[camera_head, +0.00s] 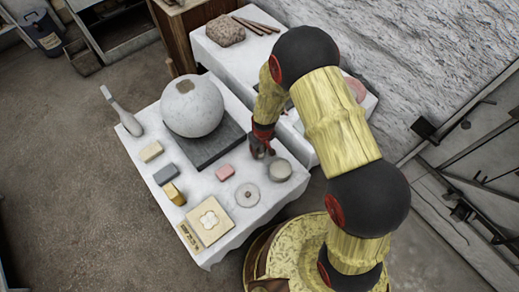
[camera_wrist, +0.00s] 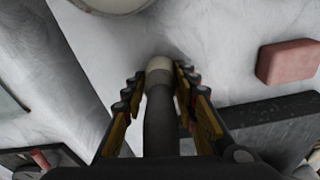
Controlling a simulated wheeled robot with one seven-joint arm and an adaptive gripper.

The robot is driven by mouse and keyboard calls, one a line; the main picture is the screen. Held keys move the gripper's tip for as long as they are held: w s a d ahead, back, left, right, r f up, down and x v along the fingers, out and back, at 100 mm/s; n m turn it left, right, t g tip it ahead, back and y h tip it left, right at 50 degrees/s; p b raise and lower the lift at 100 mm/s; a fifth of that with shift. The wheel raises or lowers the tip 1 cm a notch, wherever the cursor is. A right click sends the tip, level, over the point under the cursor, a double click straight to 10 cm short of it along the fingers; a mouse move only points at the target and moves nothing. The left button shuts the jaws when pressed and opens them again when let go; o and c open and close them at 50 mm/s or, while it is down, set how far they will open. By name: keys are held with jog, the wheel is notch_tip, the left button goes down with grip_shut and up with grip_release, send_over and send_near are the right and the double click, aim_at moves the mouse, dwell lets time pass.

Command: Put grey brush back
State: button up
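The grey brush (camera_wrist: 160,120), with a dark grey handle and a pale cream end, lies lengthwise between the fingers of my gripper (camera_wrist: 160,78) in the wrist view. The fingers are closed in on both sides of it, near its pale end. In the head view my gripper (camera_head: 262,149) hangs over the right part of the white-covered table (camera_head: 232,228), beside a round pale pot (camera_head: 279,170). The brush is too small and shadowed to make out clearly there.
A pink block (camera_head: 225,172), a round disc (camera_head: 247,195), a carved tile (camera_head: 207,221) and several small blocks lie on the table. A second table (camera_head: 222,57) stands behind.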

jog(key=o, duration=0.4)
jog(key=r+p, duration=0.1)
jog(key=r, duration=0.3)
jog(key=r+p, duration=0.2)
jog(key=r, duration=0.2)
jog(key=s+r+p, duration=0.1)
jog(key=r+p, duration=0.1)
jog(key=r, duration=0.2)
jog(key=shift+d+r, duration=0.15)
jog(key=shift+d, duration=0.15)
